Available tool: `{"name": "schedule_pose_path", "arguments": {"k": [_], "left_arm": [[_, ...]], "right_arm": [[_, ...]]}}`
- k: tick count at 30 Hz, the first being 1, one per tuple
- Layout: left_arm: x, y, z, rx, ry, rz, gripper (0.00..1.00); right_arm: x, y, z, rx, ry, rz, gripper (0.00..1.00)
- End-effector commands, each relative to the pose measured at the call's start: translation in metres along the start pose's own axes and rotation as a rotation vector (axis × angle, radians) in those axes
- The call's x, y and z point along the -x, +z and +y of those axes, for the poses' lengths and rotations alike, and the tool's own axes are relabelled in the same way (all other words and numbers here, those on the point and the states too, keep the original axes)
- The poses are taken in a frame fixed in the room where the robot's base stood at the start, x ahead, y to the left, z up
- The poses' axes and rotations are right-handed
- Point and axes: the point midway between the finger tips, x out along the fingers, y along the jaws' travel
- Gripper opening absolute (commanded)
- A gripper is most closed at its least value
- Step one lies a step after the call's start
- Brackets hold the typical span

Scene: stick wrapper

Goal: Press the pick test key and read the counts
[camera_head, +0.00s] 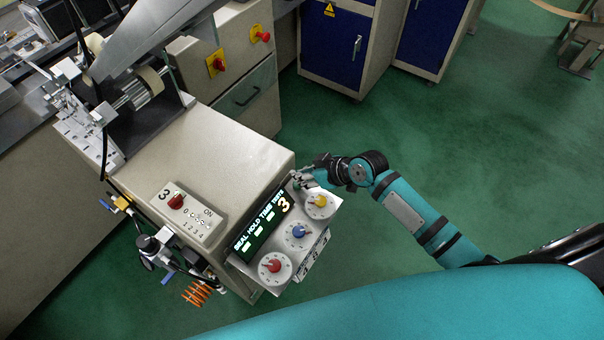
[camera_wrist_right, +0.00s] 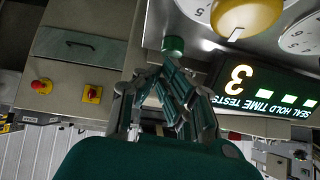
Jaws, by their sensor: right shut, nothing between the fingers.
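The control panel's display (camera_head: 262,228) is lit, with labels reading SEAL, HOLD, TIME and TESTS. It shows a yellow 3 under TESTS and pale dashes in the other fields. The display also shows upside down in the wrist view (camera_wrist_right: 262,92). A green round key (camera_wrist_right: 173,45) sits at the panel's end, close to the yellow knob (camera_wrist_right: 246,14). My right gripper (camera_head: 302,181) is at that corner of the panel. Its fingers (camera_wrist_right: 170,66) are shut and empty, with the tips right at the key; I cannot tell whether they touch. My left gripper is not in view.
The panel also has a blue knob (camera_head: 298,232) and a red knob (camera_head: 274,266). A switch box (camera_head: 187,214) with a red knob lies on the beige cabinet top (camera_head: 222,150). Rollers (camera_head: 140,88) stand behind. Blue cabinets (camera_head: 336,42) are at the back.

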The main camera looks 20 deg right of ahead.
Motion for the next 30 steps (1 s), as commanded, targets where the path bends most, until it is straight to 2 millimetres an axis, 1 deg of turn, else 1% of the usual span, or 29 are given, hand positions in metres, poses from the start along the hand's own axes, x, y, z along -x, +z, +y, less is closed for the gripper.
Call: {"name": "schedule_pose_path", "arguments": {"k": [11,17,26,30], "left_arm": [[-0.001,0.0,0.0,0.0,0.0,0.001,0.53],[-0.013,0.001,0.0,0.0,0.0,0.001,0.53],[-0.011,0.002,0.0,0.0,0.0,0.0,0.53],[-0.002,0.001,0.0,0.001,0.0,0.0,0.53]], "right_arm": [[-0.002,0.002,0.0,-0.001,-0.001,0.0,0.0],[-0.017,0.018,0.001,0.0,0.0,-0.001,0.0],[-0.016,0.021,0.001,-0.002,-0.001,-0.011,0.0],[-0.011,0.014,0.0,-0.001,0.0,-0.012,0.0]]}}
